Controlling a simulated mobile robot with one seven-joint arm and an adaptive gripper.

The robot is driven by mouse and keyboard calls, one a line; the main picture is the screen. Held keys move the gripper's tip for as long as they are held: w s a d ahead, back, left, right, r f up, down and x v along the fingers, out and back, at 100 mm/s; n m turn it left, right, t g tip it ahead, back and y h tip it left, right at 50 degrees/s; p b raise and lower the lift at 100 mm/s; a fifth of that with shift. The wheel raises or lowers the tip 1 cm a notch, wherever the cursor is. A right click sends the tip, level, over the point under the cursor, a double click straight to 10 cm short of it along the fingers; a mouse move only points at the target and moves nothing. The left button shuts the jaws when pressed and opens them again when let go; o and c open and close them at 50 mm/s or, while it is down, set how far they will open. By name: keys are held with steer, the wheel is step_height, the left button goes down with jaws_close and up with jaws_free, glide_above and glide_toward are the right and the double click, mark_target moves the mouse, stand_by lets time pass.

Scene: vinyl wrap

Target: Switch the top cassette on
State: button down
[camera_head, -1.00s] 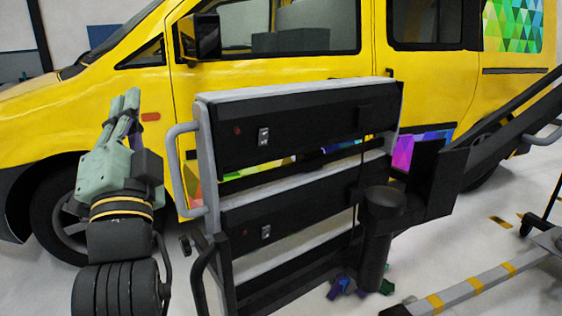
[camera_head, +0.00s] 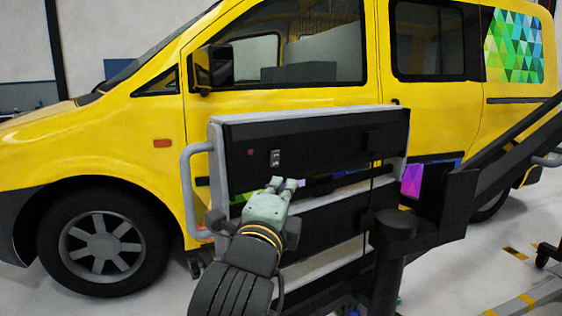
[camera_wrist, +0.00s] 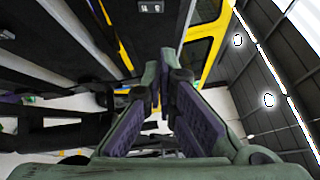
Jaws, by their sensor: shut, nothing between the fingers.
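The top cassette (camera_head: 325,150) is a long black box in a grey-ended rack. Its small pale switch (camera_head: 275,159) is on the left part of the front face, with a small red light (camera_head: 250,152) left of it. The switch also shows at the top edge of the wrist view (camera_wrist: 151,7). My gripper (camera_head: 288,184) is shut and empty, in front of the cassette and just below the switch in the picture. Its fingertips (camera_wrist: 157,65) appear apart from the switch in the wrist view. I cannot tell the switch's position.
A lower black cassette (camera_head: 335,222) sits under the top one, its switch hidden by my arm. A grey handle (camera_head: 187,185) sticks out at the rack's left. A black post (camera_head: 392,255) stands at the right. A yellow van (camera_head: 110,140) is behind.

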mark_target(275, 159)
steer(key=p+x, duration=0.1)
steer(key=p, duration=0.2)
steer(key=p+x, duration=0.1)
steer(key=p, duration=0.2)
steer(key=p+x, duration=0.2)
steer(key=p, duration=0.2)
steer(key=shift+a+r, duration=0.1)
steer(key=shift+r, duration=0.2)
steer(key=shift+p, duration=0.65)
steer(key=shift+w+a+r+p, duration=0.1)
steer(key=shift+w+a+p, duration=0.2)
steer(key=shift+w, duration=1.05)
steer(key=shift+w+a+r+p, duration=0.1)
steer(key=shift+w+p, duration=0.35)
steer(key=shift+w, duration=0.95)
steer(key=shift+w+a+r+p, duration=0.15)
steer(key=shift+w+p, duration=0.2)
steer(key=shift+w, duration=1)
